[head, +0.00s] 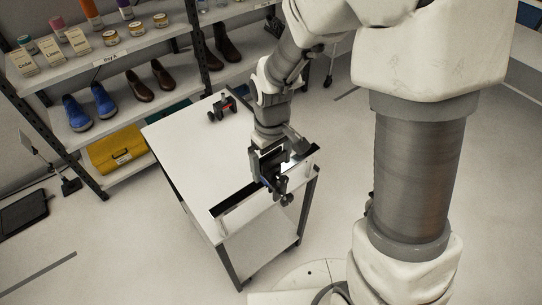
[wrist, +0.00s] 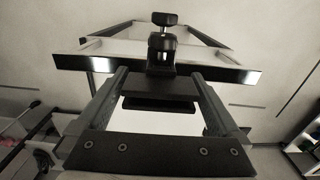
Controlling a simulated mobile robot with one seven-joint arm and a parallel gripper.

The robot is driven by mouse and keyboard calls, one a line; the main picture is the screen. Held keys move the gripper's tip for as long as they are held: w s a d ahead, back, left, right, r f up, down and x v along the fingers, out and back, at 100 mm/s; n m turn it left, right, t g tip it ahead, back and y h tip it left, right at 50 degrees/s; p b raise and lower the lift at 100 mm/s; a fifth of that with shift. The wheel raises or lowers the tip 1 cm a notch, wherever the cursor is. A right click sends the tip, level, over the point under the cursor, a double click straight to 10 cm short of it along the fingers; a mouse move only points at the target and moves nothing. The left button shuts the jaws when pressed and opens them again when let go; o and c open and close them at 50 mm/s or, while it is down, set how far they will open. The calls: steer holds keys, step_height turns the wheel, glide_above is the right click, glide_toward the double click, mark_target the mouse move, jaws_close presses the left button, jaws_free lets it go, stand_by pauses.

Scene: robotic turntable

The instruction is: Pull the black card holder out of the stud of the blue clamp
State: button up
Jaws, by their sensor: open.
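The blue clamp (head: 268,184) sits on the near edge of the white table, with its dark screw hanging below; only a little blue shows. In the wrist view the clamp (wrist: 163,42) looks black and stands upright on the table rail, beyond the fingertips. The black card holder (wrist: 160,86) is a flat dark plate just in front of the clamp, between my two fingers. My gripper (wrist: 160,76) is open, one finger on each side of the holder. Whether the fingers touch it I cannot tell. In the head view my gripper (head: 268,160) is over the table edge and covers the holder's join.
A second clamp (head: 222,108) with red and green parts sits at the far edge of the white table (head: 185,140). The tabletop between is clear. Shelves (head: 140,85) with shoes, jars and a yellow box stand behind at the left.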

steer(key=shift+f, duration=0.45)
steer(key=shift+c, duration=0.2)
steer(key=c, duration=1.3)
steer(key=shift+r+p, duration=2.2)
steer(key=shift+r, duration=0.75)
